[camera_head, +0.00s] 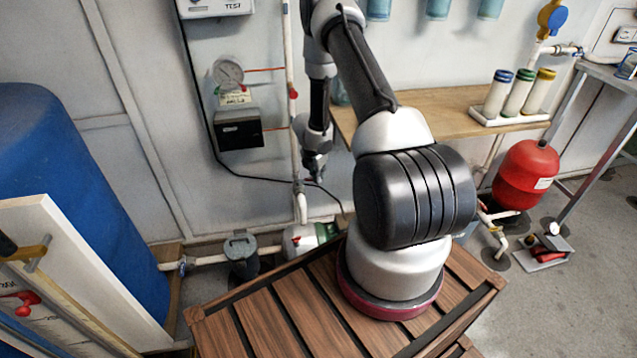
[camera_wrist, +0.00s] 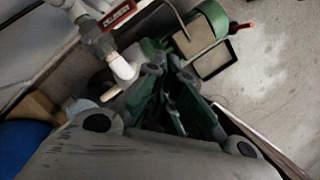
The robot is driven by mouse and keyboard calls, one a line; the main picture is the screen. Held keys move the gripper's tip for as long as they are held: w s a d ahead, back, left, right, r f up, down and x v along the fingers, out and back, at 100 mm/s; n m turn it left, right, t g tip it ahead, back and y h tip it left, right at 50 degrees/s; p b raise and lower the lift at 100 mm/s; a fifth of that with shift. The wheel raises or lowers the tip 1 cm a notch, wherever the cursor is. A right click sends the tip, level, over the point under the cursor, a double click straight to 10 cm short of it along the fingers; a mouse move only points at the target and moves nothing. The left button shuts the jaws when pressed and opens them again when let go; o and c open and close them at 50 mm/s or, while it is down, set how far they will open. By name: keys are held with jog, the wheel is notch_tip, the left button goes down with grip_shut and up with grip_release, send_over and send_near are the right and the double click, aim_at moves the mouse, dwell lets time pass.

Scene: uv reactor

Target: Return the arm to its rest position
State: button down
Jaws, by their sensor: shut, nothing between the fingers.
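My arm is bent, rising from its base on the wooden slatted top and folding over so that the forearm hangs down. My gripper (camera_head: 316,176) points down at the end of it, in front of the wall and beside a white vertical pipe (camera_head: 291,100). It appears small and dark in the head view. In the wrist view my gripper (camera_wrist: 178,105) shows with its dark fingers close together and nothing held. I cannot tell whether the gripper touches the pipe or cable behind it.
A wooden bench (camera_head: 440,112) with three capped bottles (camera_head: 517,93) stands behind my arm. A blue barrel (camera_head: 70,190) is at left and a red tank (camera_head: 526,174) at right. A gauge (camera_head: 228,73) and a black box (camera_head: 239,130) are on the wall. Floor at right is partly clear.

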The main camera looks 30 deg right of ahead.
jog(key=shift+s+r, duration=0.2)
jog(key=shift+r, duration=0.45)
jog(key=w+d+r+m+t+h, duration=0.1)
jog(key=w+d+r+m, duration=0.15)
jog(key=r, duration=0.95)
jog(key=s+r+m+h, duration=0.1)
jog(key=s+r+m, duration=0.35)
jog(key=r, duration=0.95)
jog(key=s+r+m+h, duration=0.1)
jog(key=s+r+m, duration=0.3)
jog(key=r, duration=1)
jog(key=s+a+r+m+t+y, duration=0.1)
jog(key=s+a+r+m, duration=0.4)
jog(key=s+r, duration=0.4)
jog(key=s+a+m+y, duration=0.2)
jog(key=s+a, duration=0.3)
jog(key=s, duration=0.4)
jog(key=s+a+m+t+y, duration=0.1)
jog(key=s+a+m+y, duration=0.1)
jog(key=s+a, duration=0.3)
jog(key=s+m, duration=0.1)
jog(key=s, duration=0.3)
jog(key=shift+a+r+m+y, duration=0.15)
jog(key=shift+m+y, duration=0.15)
jog(key=shift+m, duration=0.1)
